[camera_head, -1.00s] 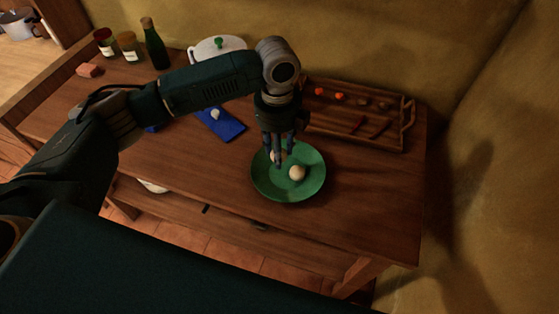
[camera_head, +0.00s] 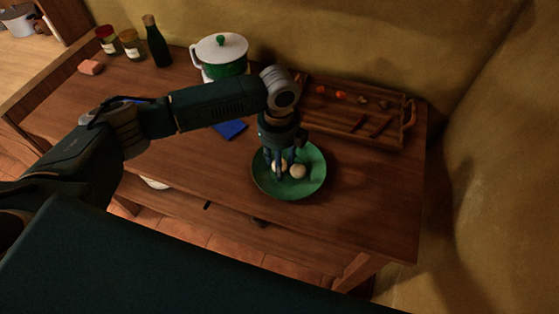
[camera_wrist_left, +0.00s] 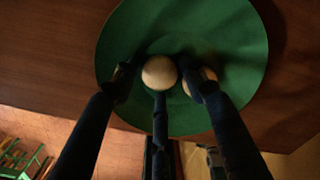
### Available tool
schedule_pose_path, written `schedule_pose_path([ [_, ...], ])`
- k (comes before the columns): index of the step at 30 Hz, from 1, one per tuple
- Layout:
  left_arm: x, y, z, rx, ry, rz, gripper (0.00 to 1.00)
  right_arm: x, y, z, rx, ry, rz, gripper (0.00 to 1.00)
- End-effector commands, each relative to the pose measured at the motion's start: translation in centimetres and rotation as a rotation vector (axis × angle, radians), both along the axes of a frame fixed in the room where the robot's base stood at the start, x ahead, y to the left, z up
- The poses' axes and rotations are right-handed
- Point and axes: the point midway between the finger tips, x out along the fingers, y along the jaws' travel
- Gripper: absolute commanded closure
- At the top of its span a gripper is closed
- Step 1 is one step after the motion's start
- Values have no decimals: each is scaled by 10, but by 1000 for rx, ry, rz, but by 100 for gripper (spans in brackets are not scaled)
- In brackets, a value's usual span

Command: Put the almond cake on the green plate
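The green plate (camera_head: 312,183) lies on the wooden counter, and it fills much of the left wrist view (camera_wrist_left: 235,40). One pale round cake (camera_wrist_left: 159,72) is between the fingers of my left gripper (camera_head: 279,172), low over or on the plate's left part. I cannot tell whether the fingers press on it. A second pale round piece (camera_head: 298,171) lies on the plate just right of the gripper; in the wrist view it is partly hidden behind the right finger. I cannot tell by looks which one is the almond cake. My right gripper is not in view.
A wooden tray (camera_head: 398,143) with small pieces is behind the plate. The counter right of the plate is clear.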

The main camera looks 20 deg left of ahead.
Motion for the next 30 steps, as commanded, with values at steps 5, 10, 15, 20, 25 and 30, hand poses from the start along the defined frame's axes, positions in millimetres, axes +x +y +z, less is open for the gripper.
schedule_pose_path([
  [5,0,0,0,0,0,0,56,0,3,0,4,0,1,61],
  [10,0,0,6,-1,-1,0,56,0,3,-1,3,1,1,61],
  [15,2,0,32,-1,-4,0,56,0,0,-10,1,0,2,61],
  [20,2,0,68,-2,-5,-1,56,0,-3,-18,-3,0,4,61],
  [25,2,1,100,-2,-4,-1,56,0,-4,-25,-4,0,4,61],
  [30,2,1,119,-1,-1,1,56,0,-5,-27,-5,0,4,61],
])
